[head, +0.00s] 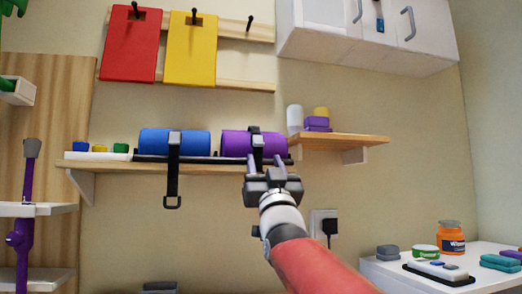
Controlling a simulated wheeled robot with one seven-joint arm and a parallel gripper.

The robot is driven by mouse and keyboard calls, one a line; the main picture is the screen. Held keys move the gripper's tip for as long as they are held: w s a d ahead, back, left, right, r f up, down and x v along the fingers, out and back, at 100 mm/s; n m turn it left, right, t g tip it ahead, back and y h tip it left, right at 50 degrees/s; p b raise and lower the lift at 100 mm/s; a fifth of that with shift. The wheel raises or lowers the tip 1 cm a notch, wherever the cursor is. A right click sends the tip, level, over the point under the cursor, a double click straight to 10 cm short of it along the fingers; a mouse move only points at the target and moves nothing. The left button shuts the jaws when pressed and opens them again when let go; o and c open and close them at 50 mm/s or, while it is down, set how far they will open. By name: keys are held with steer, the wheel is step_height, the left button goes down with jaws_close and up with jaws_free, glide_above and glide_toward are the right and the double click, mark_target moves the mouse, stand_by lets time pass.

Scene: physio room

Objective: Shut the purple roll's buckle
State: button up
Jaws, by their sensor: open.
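The purple roll (234,144) lies on a dark tray on the wall shelf, right of the blue roll (150,141). A dark strap (257,141) goes over the purple roll, with a grey piece on its front. My gripper (266,160) is in front of the strap's lower part, pointing up at the roll, its two fingers apart. I cannot tell whether the fingers touch the strap. The strap's lower end and any buckle there are hidden behind my gripper, so I cannot tell the buckle's state. The blue roll's strap (173,180) hangs below the shelf with a loop at its end.
The shelf (112,165) also holds small coloured items at left. A higher shelf (345,139) at right carries purple blocks (317,124) and a white cylinder. Red and yellow boards hang above. A white cabinet is at upper right, and a table with jars at lower right.

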mark_target(260, 145)
steer(key=p+x, duration=0.2)
steer(key=x, duration=0.3)
steer(key=shift+w+r, duration=0.15)
steer(key=shift+r, duration=0.1)
